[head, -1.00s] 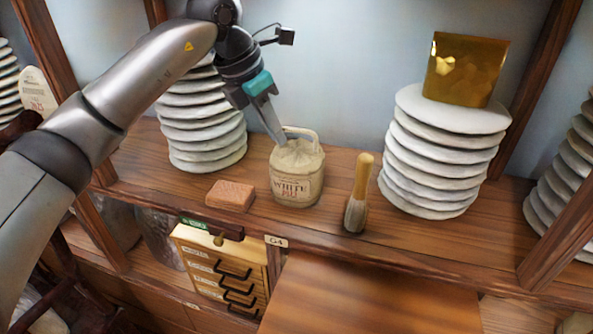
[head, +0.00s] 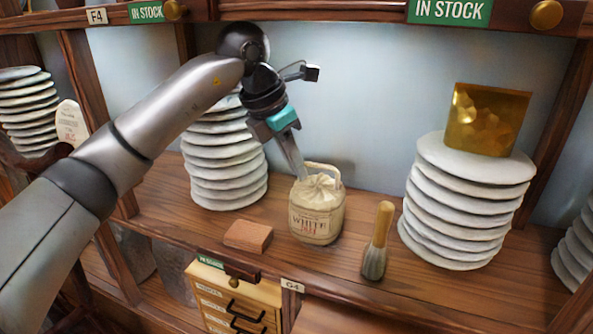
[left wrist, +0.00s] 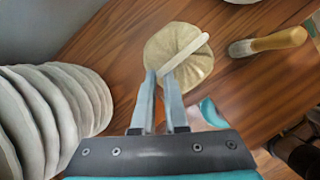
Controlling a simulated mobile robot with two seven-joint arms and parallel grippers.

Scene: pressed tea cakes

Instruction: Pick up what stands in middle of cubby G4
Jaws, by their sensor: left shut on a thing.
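A cream cloth-topped bag (head: 316,212) with a printed label reading "WHITE" and a loop handle stands upright in the middle of the cubby, above the G4 tag (head: 292,286). My left gripper (head: 299,174) reaches down to its top from the upper left and is shut on its handle. In the left wrist view the fingers (left wrist: 161,80) meet at the near end of the handle, over the bag's round gathered top (left wrist: 180,52). I cannot tell any gap between the bag and the shelf. My right gripper is not in view.
A reddish brick (head: 248,236) lies left of the bag and a brush (head: 377,242) stands at its right. Stacks of pale discs stand behind left (head: 228,175) and at right (head: 462,210), the right one topped by a gold block (head: 488,120). Wooden uprights flank the cubby.

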